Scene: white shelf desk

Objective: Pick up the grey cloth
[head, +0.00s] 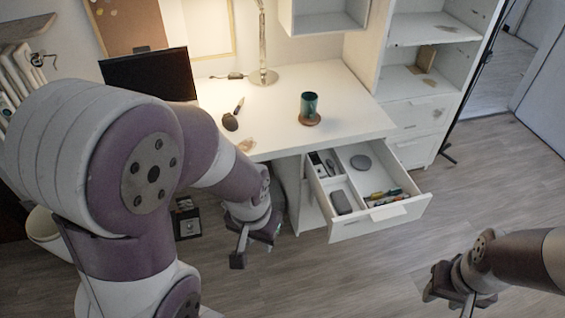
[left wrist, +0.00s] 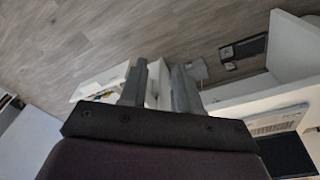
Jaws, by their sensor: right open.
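I cannot pick out a grey cloth with certainty. My right gripper (head: 452,300) is open at the lower right, over the floor, away from the drawer.
The white desk (head: 285,130) carries a teal mug (head: 309,104) on a brown coaster, a lamp (head: 262,40), a dark rounded object (head: 230,122) and a black screen (head: 148,76). Pens (head: 384,194) lie in the drawer. White shelves (head: 410,85) stand at right. Floor in front is clear.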

